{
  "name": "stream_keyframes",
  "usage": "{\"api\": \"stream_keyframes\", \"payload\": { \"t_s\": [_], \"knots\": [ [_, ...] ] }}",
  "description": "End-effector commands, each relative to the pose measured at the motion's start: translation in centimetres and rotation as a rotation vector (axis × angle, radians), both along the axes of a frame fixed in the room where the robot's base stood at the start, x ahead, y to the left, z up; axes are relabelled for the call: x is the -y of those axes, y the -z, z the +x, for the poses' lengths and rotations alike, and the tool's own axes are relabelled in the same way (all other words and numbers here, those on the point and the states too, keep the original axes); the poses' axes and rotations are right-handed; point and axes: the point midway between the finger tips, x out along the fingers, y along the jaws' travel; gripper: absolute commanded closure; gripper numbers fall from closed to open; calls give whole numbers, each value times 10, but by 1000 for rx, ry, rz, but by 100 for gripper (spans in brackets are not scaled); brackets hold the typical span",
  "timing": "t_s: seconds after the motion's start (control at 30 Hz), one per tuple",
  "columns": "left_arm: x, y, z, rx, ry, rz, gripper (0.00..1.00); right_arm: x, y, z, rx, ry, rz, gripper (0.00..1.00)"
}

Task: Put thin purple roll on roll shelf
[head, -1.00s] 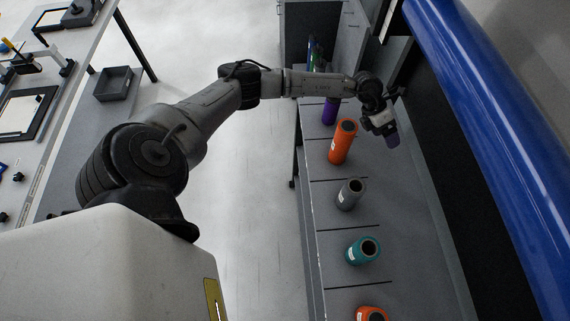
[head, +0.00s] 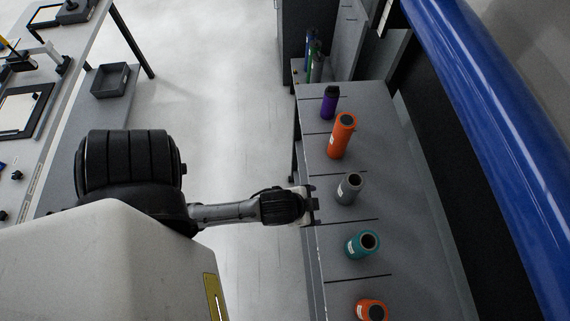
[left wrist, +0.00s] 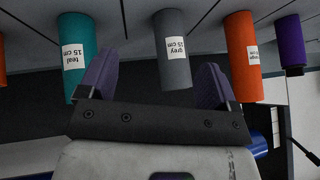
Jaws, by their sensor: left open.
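The purple roll (head: 330,104) stands upright at the far end of the grey roll shelf (head: 330,268). It also shows in the left wrist view (left wrist: 290,42), at the right edge and beyond the orange roll. It looks narrower than that roll. My left gripper (head: 314,205) is at the near-left edge of the shelf, beside the grey roll and well apart from the purple one. In the left wrist view my left gripper (left wrist: 157,82) has its two purple fingers spread, with nothing between them. My right gripper is out of view.
On the shelf stand an orange roll (head: 341,138), a grey roll (head: 349,188), a teal roll (head: 362,244) and a near orange roll (head: 371,311). Dark lines divide the shelf. A large blue cylinder (head: 500,135) runs along the right. The floor left of the shelf is clear.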

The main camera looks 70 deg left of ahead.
Motion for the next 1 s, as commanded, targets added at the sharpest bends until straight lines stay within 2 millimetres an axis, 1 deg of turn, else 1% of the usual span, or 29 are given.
{"api": "stream_keyframes", "payload": {
  "t_s": [0.03, 0.1, 0.2, 0.3, 0.4, 0.67, 0.77, 0.9, 1.0],
  "knots": [
    [3, 5, -22, -82, -24, -44, 16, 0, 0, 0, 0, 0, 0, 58],
    [6, 8, -46, -175, -45, -86, 16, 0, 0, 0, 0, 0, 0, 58],
    [10, 10, -69, -266, -60, -128, 16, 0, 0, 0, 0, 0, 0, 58],
    [12, 11, -81, -312, -67, -149, 16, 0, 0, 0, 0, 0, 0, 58],
    [13, 11, -85, -328, -68, -156, 16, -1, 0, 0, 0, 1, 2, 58],
    [13, 10, -85, -328, -68, -154, 16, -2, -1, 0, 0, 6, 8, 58],
    [13, 3, -85, -328, -68, -154, 16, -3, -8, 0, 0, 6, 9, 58],
    [13, -16, -85, -327, -68, -155, 16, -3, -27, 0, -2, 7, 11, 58],
    [13, -16, -85, -327, -68, -155, 16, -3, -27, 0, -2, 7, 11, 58]
  ]
}}
